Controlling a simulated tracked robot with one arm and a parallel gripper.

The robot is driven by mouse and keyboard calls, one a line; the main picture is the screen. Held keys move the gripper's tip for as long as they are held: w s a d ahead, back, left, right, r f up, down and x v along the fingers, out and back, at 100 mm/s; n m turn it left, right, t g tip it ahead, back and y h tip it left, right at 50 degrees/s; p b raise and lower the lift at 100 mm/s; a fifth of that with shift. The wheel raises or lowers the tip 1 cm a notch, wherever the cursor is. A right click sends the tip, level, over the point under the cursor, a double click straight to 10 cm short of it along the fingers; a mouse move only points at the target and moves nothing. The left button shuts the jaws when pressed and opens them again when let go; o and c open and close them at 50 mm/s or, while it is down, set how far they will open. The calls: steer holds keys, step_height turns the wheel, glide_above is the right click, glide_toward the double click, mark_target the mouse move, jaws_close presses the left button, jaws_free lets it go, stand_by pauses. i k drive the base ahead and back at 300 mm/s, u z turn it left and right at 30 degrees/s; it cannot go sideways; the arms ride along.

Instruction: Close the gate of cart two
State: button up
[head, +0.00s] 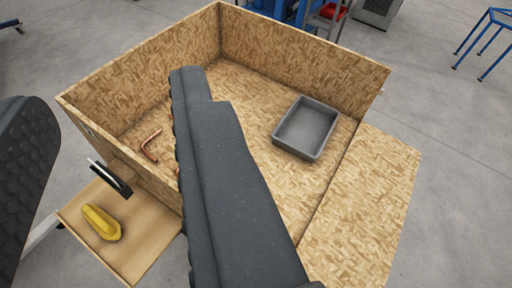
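A chipboard cart box (140,70) fills the middle of the head view, with walls standing at the left, back and far right. No number shows on it, so I cannot tell if it is cart two. On its right side a chipboard panel (372,190), which looks like the gate, is folded down and lies outward, about level with the box floor. My gripper (110,95) is open, its two dark fingers wide apart in the foreground. One finger is at the left edge; the other crosses in front of the box and hides part of its floor and near side. Nothing shows between the fingers.
A grey tray (305,128) and bent copper tubes (150,146) lie inside the box. A wooden side shelf (150,235) holds a yellow object (101,222) beside a black handle (110,179). Grey floor (450,110) is free at the right; a blue frame (490,40) stands there.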

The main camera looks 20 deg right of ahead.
mark_target(351, 240)
steer(key=u, duration=1.3)
steer(key=k, duration=1.7)
steer(key=z, duration=1.25)
steer(key=i, duration=0.55)
steer(key=z, duration=0.15)
